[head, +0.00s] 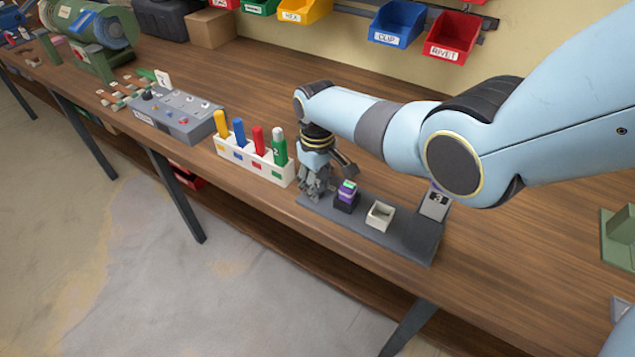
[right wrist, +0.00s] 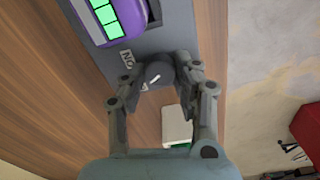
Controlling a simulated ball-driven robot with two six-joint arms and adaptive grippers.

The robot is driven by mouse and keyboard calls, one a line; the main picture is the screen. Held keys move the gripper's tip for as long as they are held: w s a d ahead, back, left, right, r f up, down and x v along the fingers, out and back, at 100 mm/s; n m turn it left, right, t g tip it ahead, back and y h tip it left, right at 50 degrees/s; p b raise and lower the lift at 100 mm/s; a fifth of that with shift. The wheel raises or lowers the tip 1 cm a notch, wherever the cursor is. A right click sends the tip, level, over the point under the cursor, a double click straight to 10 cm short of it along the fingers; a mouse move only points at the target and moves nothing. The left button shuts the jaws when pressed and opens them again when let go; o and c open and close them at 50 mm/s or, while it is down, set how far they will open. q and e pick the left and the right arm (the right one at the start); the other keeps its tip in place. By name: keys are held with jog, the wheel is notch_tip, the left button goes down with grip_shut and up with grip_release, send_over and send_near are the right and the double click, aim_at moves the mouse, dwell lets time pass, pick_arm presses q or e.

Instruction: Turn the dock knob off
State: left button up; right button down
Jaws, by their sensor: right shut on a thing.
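The dock (head: 410,245) is a long dark grey plate near the table's front edge; it also shows in the right wrist view (right wrist: 160,25). Its knob (right wrist: 157,75) is dark and round with a white pointer line, next to an "ON" label (right wrist: 126,60) that appears upside down. My left gripper is not in view.
An empty white socket box (head: 380,216) and a "3" sign (head: 435,203) stand farther right. A white rack (head: 262,165) with coloured markers is close on the left.

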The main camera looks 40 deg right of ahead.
dwell(0.3)
jog(key=c, duration=1)
grip_release()
notch_tip(320, 180, up, 12)
jog(key=shift+f, duration=0.1)
